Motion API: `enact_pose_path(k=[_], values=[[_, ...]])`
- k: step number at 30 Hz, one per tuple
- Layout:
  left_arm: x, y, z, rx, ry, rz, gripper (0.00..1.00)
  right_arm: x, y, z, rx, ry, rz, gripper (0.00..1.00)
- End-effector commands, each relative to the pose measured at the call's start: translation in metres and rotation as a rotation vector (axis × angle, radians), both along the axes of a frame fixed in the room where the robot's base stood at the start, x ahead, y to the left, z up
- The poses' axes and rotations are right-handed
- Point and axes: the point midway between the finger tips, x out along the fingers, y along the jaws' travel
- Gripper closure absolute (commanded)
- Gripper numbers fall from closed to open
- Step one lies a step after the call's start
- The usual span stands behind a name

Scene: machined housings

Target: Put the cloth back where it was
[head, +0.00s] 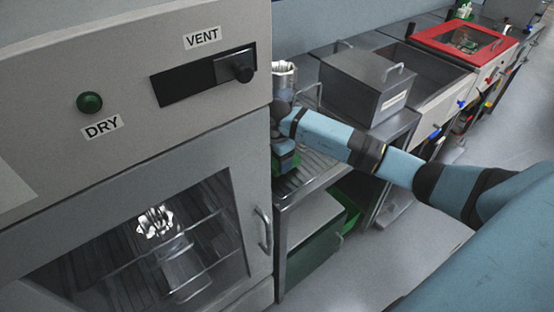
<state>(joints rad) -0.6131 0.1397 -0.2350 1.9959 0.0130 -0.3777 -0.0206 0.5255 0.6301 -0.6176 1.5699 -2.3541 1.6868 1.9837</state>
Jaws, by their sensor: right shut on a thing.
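My right arm reaches in from the right, across the slatted metal rack beside the dryer cabinet. My right gripper (285,160) points down over the rack, close to the cabinet's right side, and is small and partly hidden. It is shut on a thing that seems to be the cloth. Little of that thing shows, only a greenish patch low at the gripper, so I cannot make out its shape or whether it touches the rack. My left gripper is not in view.
The dryer cabinet (130,90) fills the left, its glass door shut with a shiny housing (155,222) inside. Another shiny metal part (284,76) stands behind my wrist. A lidded grey box (365,85), an open basin (425,75) and a red-framed station (465,40) line the bench.

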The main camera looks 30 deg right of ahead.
Motion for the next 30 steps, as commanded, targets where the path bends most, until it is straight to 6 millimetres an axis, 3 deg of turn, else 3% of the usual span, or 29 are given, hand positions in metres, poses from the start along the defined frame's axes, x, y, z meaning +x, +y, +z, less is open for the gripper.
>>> enact_pose_path(k=[12,13,16,25,30], values=[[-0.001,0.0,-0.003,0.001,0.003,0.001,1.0,0.0,0.0,-0.011,0.0,0.0,0.001,0.48],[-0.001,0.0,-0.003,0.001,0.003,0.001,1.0,0.0,0.0,-0.011,0.0,-0.001,0.001,0.26],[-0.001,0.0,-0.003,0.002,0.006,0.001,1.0,0.0,0.0,-0.011,0.0,-0.001,0.001,0.03],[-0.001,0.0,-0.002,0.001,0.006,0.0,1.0,0.0,0.0,-0.009,0.0,-0.001,0.001,0.03],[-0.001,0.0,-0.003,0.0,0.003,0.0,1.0,0.001,0.0,0.009,0.0,-0.004,0.001,0.03]])
